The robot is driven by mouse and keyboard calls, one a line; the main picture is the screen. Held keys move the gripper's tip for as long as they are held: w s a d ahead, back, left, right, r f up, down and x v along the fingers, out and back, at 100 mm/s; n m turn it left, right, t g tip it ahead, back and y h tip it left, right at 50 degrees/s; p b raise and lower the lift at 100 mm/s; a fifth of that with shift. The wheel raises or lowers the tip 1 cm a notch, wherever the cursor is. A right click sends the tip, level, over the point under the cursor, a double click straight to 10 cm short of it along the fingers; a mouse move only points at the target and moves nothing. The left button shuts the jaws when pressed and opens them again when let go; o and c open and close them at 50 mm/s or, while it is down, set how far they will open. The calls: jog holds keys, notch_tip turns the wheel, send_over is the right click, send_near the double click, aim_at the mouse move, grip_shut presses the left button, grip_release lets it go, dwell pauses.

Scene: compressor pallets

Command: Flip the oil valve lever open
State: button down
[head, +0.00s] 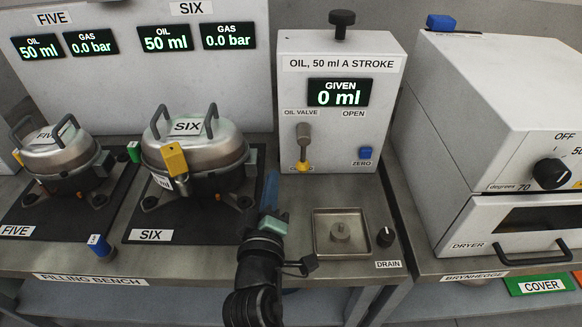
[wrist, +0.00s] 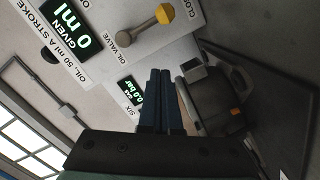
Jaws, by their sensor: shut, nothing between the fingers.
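The oil valve lever (head: 303,148) is on the front of the white oil dispenser (head: 291,90), under the OIL VALVE label. Its yellow end points down over the partly hidden CLOSED label; the OPEN label (head: 353,114) is to the upper right. In the wrist view the lever (wrist: 145,26) shows at the top, with its yellow end to the right. My gripper (head: 271,176) is shut and empty, below and left of the lever, apart from it. Its blue fingers (wrist: 160,73) lie together in the wrist view, with the lever beyond their tips.
The dispenser display (head: 339,92) reads 0 ml. Compressor SIX (head: 205,155) stands close left of my gripper, with a yellow tag. A blue ZERO button (head: 365,153) is right of the lever. A square drain tray (head: 318,233) lies in front, and the dryer (head: 480,120) stands right.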

aim_at(303, 150)
jog(key=w+d, duration=0.1)
jog(key=w, duration=0.1)
jog(key=w+d+f, duration=0.1)
jog(key=w, duration=0.1)
jog(key=w+d+p, duration=0.1)
jog(key=w, duration=0.1)
jog(key=shift+f, duration=0.35)
jog(key=shift+w+d+f, duration=0.15)
jog(key=shift+d+f, duration=0.2)
